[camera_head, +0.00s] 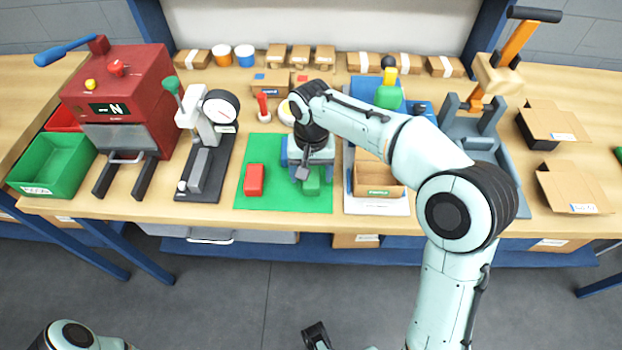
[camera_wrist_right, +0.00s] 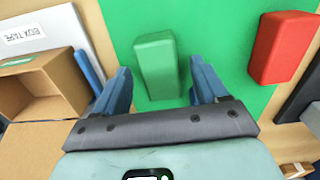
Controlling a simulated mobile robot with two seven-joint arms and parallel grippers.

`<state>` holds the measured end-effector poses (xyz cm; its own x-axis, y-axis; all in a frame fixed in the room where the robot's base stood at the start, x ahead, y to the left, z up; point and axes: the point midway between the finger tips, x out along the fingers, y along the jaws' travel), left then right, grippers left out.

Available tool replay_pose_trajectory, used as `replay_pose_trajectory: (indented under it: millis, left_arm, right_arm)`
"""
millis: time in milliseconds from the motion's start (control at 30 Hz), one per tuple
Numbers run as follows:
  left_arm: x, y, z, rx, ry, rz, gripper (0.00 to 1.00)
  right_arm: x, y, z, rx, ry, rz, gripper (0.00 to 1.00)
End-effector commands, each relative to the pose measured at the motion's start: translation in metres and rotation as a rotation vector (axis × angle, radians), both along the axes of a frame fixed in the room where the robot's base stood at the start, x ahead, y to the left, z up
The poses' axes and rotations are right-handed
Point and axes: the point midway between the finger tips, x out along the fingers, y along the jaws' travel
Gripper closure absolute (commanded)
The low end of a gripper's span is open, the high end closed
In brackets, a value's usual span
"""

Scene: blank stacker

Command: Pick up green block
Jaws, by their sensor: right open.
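The green block (camera_wrist_right: 157,65) lies on the green mat (camera_wrist_right: 120,20) in the wrist view. My right gripper (camera_wrist_right: 162,86) is open, with one blue finger on each side of the block and visible gaps to it. In the head view the green block (camera_head: 312,182) shows only in part, behind and below my right gripper (camera_head: 306,176).
A red block (camera_head: 254,180) lies on the mat to the left. An open cardboard box (camera_head: 378,192) stands just right of the mat. A press with a dial gauge (camera_head: 212,125) stands left of the mat.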

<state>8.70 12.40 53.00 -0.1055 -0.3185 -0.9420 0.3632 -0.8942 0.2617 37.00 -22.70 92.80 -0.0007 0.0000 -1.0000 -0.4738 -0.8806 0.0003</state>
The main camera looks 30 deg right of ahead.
Motion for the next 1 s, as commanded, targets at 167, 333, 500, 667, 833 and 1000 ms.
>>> replay_pose_trajectory:
  millis: [167,333,500,667,833,1000]
  left_arm:
    - [0.001,0.000,-0.002,0.000,-0.004,0.000,0.57]
    - [0.001,0.000,-0.002,0.000,-0.004,0.000,0.57]
    - [0.001,0.000,-0.002,0.000,-0.004,0.000,0.57]
    - [0.001,0.000,-0.002,0.000,-0.004,0.000,0.57]
    - [0.001,0.000,-0.001,0.000,-0.004,0.000,0.57]
    - [0.001,0.000,0.001,0.001,-0.002,0.001,0.57]
  right_arm:
    - [0.000,0.000,-0.013,0.000,0.000,0.000,0.28]
    - [0.000,0.000,-0.013,0.000,0.000,0.000,0.28]
    - [0.000,0.000,-0.012,0.000,-0.001,0.000,0.77]
    - [0.000,0.000,-0.012,0.000,-0.001,0.000,0.84]
    - [0.000,0.000,-0.011,0.000,-0.001,0.000,0.84]
    - [0.000,0.000,-0.001,0.000,-0.002,0.000,0.84]
